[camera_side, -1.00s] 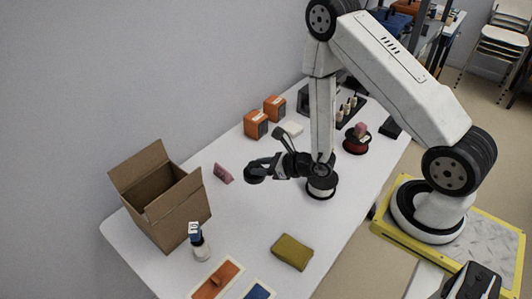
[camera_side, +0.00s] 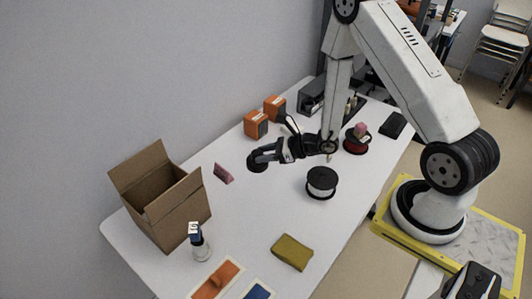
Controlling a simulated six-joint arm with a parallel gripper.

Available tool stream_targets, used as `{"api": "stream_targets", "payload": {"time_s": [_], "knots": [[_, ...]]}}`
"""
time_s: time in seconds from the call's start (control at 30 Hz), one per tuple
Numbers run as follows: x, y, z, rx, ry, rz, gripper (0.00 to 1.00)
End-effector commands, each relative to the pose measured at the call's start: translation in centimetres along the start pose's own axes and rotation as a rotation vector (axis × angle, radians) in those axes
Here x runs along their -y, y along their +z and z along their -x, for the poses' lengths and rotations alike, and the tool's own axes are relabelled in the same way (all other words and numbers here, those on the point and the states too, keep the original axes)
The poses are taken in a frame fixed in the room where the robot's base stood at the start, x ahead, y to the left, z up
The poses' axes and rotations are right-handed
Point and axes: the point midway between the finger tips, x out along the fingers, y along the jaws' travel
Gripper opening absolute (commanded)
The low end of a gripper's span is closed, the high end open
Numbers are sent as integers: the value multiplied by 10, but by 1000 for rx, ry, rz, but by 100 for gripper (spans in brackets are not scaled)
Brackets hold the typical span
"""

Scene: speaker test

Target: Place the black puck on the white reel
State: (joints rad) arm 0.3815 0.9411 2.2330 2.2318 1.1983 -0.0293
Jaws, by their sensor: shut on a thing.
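The white reel (camera_side: 321,180), with black rims, stands upright on the table, in full view and with nothing on its top. My gripper (camera_side: 268,157) points left, above the table and to the upper left of the reel. It is shut on a dark rounded thing at its end, which I take for the black puck (camera_side: 256,164). Black against black, the line between fingers and puck is hard to make out. The puck is held apart from the reel.
An open cardboard box (camera_side: 170,206) stands at left, with a pink block (camera_side: 223,173) beside it. Orange boxes (camera_side: 256,124) stand at the back. A red reel (camera_side: 355,144) bears a pink thing. A bottle (camera_side: 199,243) and an olive pad (camera_side: 292,252) are in front. The table's middle is clear.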

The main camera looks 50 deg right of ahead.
Motion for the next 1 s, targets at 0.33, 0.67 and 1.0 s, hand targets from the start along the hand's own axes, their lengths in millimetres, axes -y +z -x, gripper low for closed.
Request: {"api": "stream_targets", "payload": {"time_s": [0.33,0.67,1.0], "knots": [[23,2,28,1,142,63,0],[42,-7,66,2,277,118,0],[59,-29,118,1,419,176,0]]}}
